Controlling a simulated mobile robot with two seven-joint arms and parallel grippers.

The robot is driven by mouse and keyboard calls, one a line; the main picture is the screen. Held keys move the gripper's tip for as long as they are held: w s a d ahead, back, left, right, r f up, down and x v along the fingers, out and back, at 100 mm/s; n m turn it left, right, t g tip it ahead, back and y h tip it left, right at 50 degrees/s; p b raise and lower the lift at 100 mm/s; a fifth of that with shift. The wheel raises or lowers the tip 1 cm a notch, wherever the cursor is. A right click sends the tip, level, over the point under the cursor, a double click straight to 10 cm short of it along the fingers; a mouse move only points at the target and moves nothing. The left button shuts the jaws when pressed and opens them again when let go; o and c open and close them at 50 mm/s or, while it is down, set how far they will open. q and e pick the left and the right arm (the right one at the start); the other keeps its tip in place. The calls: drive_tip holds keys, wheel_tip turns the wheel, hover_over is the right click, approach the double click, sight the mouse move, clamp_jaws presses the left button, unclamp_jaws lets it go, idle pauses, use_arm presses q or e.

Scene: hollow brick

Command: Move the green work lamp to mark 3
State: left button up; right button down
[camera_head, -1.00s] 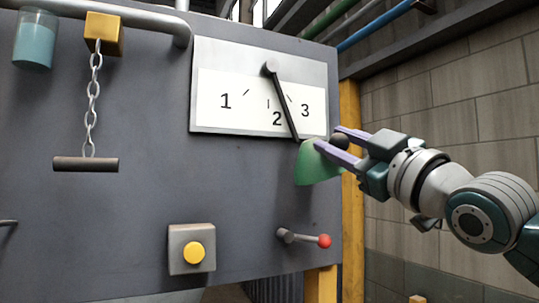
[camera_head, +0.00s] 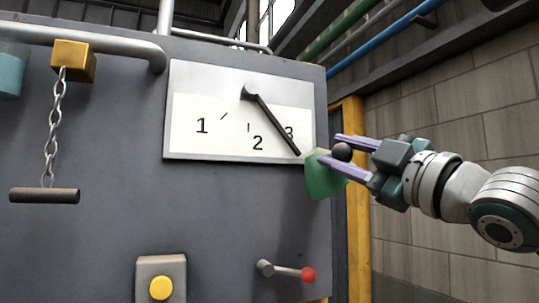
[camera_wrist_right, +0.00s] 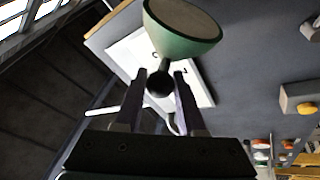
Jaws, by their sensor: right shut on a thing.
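The green work lamp (camera_head: 322,180) hangs at the lower end of a black swinging arm (camera_head: 275,123) pivoted at the top of a white dial plate (camera_head: 205,146). The arm slants down to the right and crosses the left part of mark 3 (camera_head: 290,132), whose tick is not visible. My right gripper (camera_head: 343,154) is shut on the lamp's dark round knob, right of the shade. In the wrist view the knob (camera_wrist_right: 160,84) sits between the fingers, with the green shade (camera_wrist_right: 182,42) beyond it. My left gripper is not in view.
On the grey panel (camera_head: 100,220) are a yellow button box (camera_head: 160,265), a red-tipped lever (camera_head: 308,275) below the lamp, and a bar on a chain (camera_head: 45,195) at left. A yellow post (camera_head: 355,200) stands behind the lamp. Space around my right forearm looks clear.

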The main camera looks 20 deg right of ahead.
drive_tip(key=shift+d+r, duration=0.15)
drive_tip(key=shift+d, duration=0.05)
drive_tip(key=c, duration=0.5)
unclamp_jaws()
drive_tip(key=shift+a, duration=0.1)
drive_tip(key=b+v, duration=0.8)
drive_tip(key=v, duration=0.2)
